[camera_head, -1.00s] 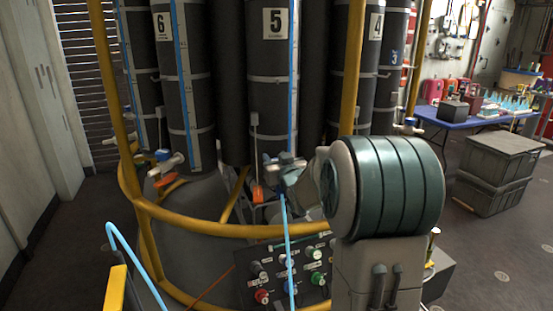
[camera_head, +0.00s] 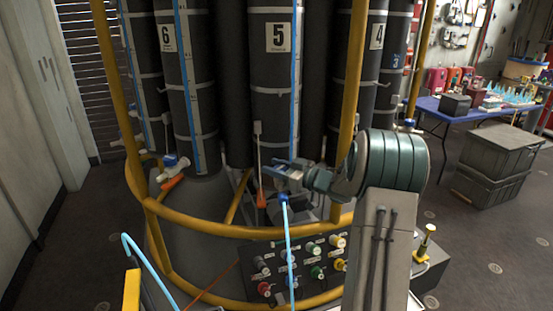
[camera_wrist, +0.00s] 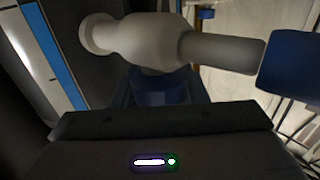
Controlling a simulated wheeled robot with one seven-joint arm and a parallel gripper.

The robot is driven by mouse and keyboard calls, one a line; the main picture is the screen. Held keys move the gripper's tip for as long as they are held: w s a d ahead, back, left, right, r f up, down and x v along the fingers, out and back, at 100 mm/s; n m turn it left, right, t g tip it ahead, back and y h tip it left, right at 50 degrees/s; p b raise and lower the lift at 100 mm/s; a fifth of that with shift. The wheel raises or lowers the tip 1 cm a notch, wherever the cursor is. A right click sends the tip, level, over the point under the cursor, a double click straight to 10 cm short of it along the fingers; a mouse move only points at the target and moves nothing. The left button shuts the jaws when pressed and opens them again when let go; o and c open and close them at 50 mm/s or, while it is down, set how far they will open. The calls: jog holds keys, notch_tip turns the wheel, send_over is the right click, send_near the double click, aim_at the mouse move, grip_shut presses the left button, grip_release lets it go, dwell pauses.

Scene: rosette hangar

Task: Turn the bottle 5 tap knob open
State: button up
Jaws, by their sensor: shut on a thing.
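Bottle 5 (camera_head: 275,85) is a tall dark cylinder with a white number 5 label and a blue strip, in the middle of the head view. Its tap is at its foot, mostly hidden behind my gripper (camera_head: 287,172). In the wrist view the pale tap body (camera_wrist: 150,42) runs across the top, with a grey pipe leading right to a blue end piece (camera_wrist: 288,62). A dark blue knob (camera_wrist: 160,88) sits just below the tap body, between my jaws. My gripper is shut on it. How far the knob is turned cannot be told.
A yellow rail (camera_head: 225,231) curves in front of the bottles, and a yellow post (camera_head: 351,90) stands right of bottle 5. A control panel (camera_head: 300,268) with coloured knobs is below. A blue hose (camera_head: 289,245) hangs in front. Bottle 6's tap (camera_head: 172,162) is left.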

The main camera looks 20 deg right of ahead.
jog(key=shift+s+a+r+n+g+y+p, duration=0.1)
jog(key=shift+n+g+y+p, duration=0.6)
jog(key=shift+n+g+y, duration=0.4)
jog(key=o, duration=1)
jog(key=b+v, duration=0.2)
jog(key=v, duration=1.1)
jog(key=shift+s+d, duration=0.25)
jog(key=shift+d, duration=0.1)
